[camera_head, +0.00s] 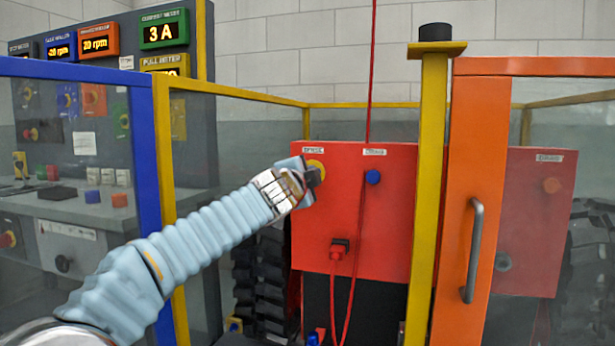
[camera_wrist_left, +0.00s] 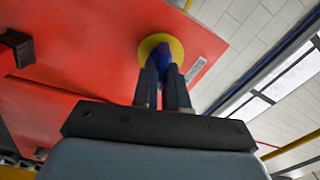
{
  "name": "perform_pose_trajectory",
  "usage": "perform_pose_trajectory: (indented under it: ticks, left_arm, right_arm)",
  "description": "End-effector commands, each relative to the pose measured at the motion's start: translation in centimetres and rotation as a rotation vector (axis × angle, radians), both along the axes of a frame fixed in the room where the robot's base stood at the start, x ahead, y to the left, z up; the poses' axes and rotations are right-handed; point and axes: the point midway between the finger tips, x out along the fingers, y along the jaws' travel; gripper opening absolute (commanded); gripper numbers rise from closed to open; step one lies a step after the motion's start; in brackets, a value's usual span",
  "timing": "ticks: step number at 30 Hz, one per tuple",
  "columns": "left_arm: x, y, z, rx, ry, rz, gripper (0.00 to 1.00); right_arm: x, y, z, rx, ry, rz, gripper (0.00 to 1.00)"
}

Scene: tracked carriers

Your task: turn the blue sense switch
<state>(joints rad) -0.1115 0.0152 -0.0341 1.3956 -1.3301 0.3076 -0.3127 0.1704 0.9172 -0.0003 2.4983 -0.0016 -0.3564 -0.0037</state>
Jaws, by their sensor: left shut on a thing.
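A red box (camera_head: 350,230) stands behind the cage frame. On its upper left, under a small label, is a yellow disc (camera_head: 316,165), partly covered by my left gripper (camera_head: 308,181). In the left wrist view the blue sense switch (camera_wrist_left: 163,50) shows in front of the yellow disc (camera_wrist_left: 176,43). My left gripper (camera_wrist_left: 163,75) has its dark fingers shut on the switch. The switch is hidden behind the gripper in the head view. My right gripper is in neither view.
A second blue knob (camera_head: 373,177) sits to the right on the box, with a red cable hanging nearby. A yellow post (camera_head: 428,200) and an orange-framed door (camera_head: 480,190) with a handle stand right of it. A blue post (camera_head: 145,160) stands at left.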

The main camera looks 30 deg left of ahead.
Motion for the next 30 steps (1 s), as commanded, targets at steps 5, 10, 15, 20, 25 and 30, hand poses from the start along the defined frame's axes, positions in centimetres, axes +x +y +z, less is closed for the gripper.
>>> perform_pose_trajectory:
  ticks: [5, 10, 15, 20, 25, 30]
  left_arm:
    - [0.04, -0.12, -0.14, 0.126, 0.032, -0.002, 0.0]
    - [0.05, -0.13, -0.22, 0.212, 0.054, -0.002, 0.0]
    - [0.05, -0.13, -0.28, 0.268, 0.067, -0.002, 0.0]
    - [0.06, -0.13, -0.32, 0.292, 0.073, -0.002, 0.0]
    - [0.06, -0.14, -0.34, 0.298, 0.075, -0.002, 0.0]
    - [0.08, -0.15, -0.37, 0.297, 0.075, -0.002, 0.0]
  right_arm:
    - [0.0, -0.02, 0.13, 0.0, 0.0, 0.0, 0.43]
    - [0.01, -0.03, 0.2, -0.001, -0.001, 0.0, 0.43]
    - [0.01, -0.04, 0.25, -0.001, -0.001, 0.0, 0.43]
    - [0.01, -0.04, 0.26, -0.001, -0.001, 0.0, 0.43]
    - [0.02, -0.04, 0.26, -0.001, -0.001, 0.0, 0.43]
    - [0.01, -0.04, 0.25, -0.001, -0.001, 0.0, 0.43]
